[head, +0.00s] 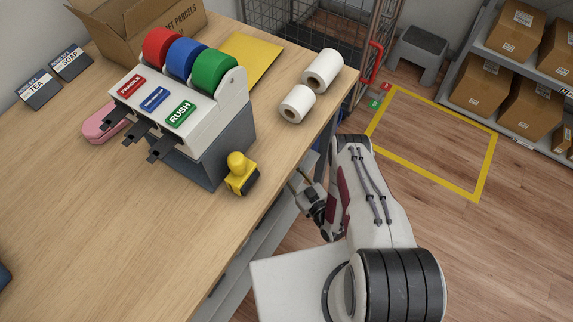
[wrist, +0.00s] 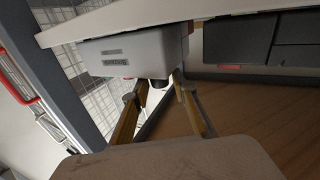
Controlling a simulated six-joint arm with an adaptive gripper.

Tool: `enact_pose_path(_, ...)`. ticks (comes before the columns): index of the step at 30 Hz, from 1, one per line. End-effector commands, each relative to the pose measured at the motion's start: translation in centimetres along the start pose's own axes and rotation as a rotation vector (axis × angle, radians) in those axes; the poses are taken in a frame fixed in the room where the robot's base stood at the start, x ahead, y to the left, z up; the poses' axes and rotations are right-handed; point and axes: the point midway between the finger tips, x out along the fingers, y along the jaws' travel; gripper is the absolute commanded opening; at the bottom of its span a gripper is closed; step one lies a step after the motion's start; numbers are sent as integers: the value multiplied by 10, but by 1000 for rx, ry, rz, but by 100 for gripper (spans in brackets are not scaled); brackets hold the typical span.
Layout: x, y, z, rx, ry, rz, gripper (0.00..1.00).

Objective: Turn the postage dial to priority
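No dial marked for postage can be made out in the head view. In the wrist view a light grey box (wrist: 165,52) is fixed under a pale counter edge, with small dark labels too small to read. A short dark round part (wrist: 159,83) sticks out of its lower side; I cannot tell whether it is the dial, nor its setting. My gripper (wrist: 160,92) is open, its two fingers apart with that dark part seen between their tips. I cannot tell whether they touch it. In the head view my gripper is beside the counter's right edge, partly hidden by my arm.
The counter (head: 110,210) holds a label dispenser (head: 215,145) with red, blue and green rolls, a yellow stamp (head: 240,174), paper rolls (head: 297,104) and an open carton (head: 130,28). A wire cage (head: 285,28) and grey stool (head: 418,52) stand behind. Yellow-marked floor (head: 435,140) is clear.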

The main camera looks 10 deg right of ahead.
Motion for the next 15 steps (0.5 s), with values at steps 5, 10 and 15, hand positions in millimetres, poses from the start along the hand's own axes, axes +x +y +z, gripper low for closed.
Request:
enact_pose_path(5,-20,2,0,1,-1,5,27)
enact_pose_path(10,-37,1,0,1,0,4,27)
enact_pose_path(15,-48,1,0,0,0,4,27)
